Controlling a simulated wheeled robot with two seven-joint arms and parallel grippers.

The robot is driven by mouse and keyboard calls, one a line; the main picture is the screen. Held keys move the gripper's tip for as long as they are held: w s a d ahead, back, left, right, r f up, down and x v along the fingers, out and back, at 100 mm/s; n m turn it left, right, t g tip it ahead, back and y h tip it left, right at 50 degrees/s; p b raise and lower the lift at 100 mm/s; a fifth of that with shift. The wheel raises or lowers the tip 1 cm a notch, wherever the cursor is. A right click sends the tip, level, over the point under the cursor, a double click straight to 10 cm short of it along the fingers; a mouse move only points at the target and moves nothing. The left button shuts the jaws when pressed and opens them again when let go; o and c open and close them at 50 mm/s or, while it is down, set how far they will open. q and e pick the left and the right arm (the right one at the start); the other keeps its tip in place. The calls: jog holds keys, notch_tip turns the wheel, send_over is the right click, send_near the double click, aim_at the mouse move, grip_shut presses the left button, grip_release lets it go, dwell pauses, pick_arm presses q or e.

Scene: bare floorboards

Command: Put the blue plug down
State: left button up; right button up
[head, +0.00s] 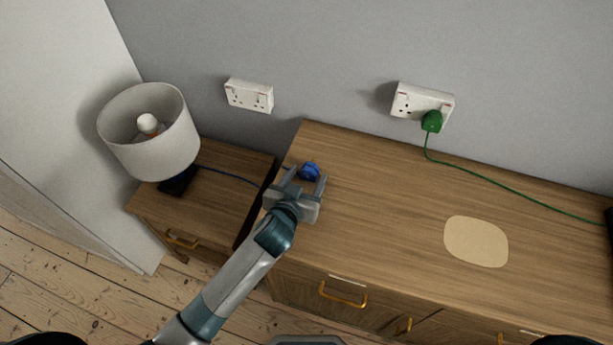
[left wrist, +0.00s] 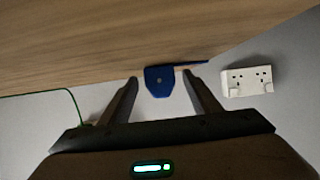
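The blue plug (head: 309,171) is at the left end of the wooden cabinet top (head: 390,210), near its back. It appears to rest on the top, though its underside is hidden. My left gripper (head: 306,177) is open around it. In the left wrist view the plug (left wrist: 160,80) lies between the fingertips (left wrist: 160,79), with a gap showing on each side. A pale oval patch (head: 476,241) marks the cabinet top to the right. My right gripper is not in view.
A lamp (head: 150,135) stands on a lower bedside cabinet (head: 225,205) at left, with a blue cord (head: 228,176). An empty white socket (head: 249,96) is on the wall. Another socket (head: 409,100) holds a green plug (head: 432,121), whose cord (head: 500,184) crosses the top.

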pick_arm(q)
jog(key=shift+r, duration=0.15)
jog(key=shift+r+p, duration=0.35)
jog(key=shift+r, duration=0.2)
jog(key=b+v, duration=0.2)
jog(key=v, duration=0.9)
jog(key=shift+f, duration=0.1)
jog(key=shift+s+a+r, duration=0.1)
jog(key=shift+s+r, duration=0.15)
jog(key=shift+s, duration=0.25)
